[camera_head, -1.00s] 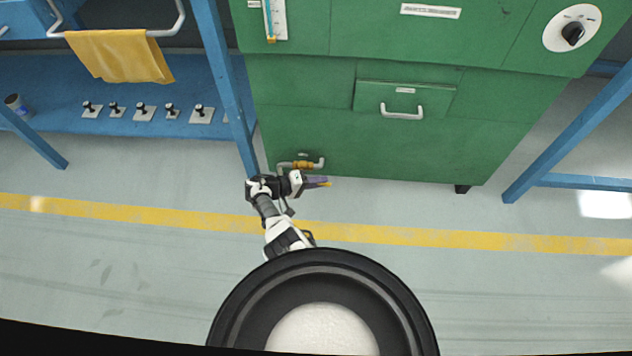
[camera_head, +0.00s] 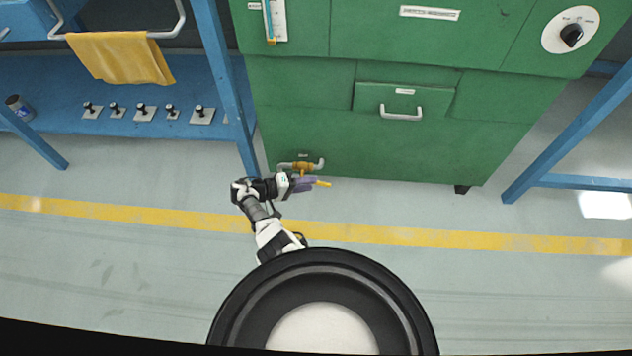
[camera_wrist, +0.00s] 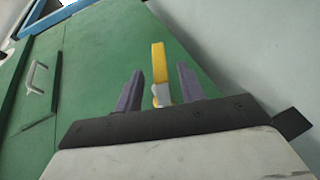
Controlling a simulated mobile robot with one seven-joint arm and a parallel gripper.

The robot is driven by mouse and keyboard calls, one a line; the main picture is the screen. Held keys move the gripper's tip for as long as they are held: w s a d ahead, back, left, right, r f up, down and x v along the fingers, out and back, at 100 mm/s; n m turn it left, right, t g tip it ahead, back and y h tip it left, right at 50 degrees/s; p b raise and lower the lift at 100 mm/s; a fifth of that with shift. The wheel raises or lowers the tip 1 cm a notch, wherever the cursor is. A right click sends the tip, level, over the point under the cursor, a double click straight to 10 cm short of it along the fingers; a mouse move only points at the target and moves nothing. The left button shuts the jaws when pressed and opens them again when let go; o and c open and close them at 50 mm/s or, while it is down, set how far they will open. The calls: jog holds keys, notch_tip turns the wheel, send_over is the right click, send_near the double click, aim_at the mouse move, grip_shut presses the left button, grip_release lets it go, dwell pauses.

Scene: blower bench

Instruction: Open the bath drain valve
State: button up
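The bath drain valve (camera_head: 303,165) is a brass-coloured body on a grey pipe, low on the front of the green cabinet. Its yellow lever (camera_head: 323,184) sticks out to the right past my fingertips. My gripper (camera_head: 309,185) is just in front of the valve, pointing right. In the wrist view the yellow lever (camera_wrist: 159,58) stands between the two purple fingers of my gripper (camera_wrist: 160,80), with a visible gap on each side. The fingers are open and not closed on it. The lever's base is partly hidden behind my gripper.
The green cabinet (camera_head: 400,145) has a drawer with a handle (camera_head: 401,113) and a dial (camera_head: 571,35). A blue bench leg (camera_head: 226,85) stands left of the valve. A yellow cloth (camera_head: 122,57) hangs from a rail. The floor at right front is clear.

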jog(key=v, duration=0.9)
jog(key=shift+a, duration=0.2)
jog(key=shift+r, duration=0.1)
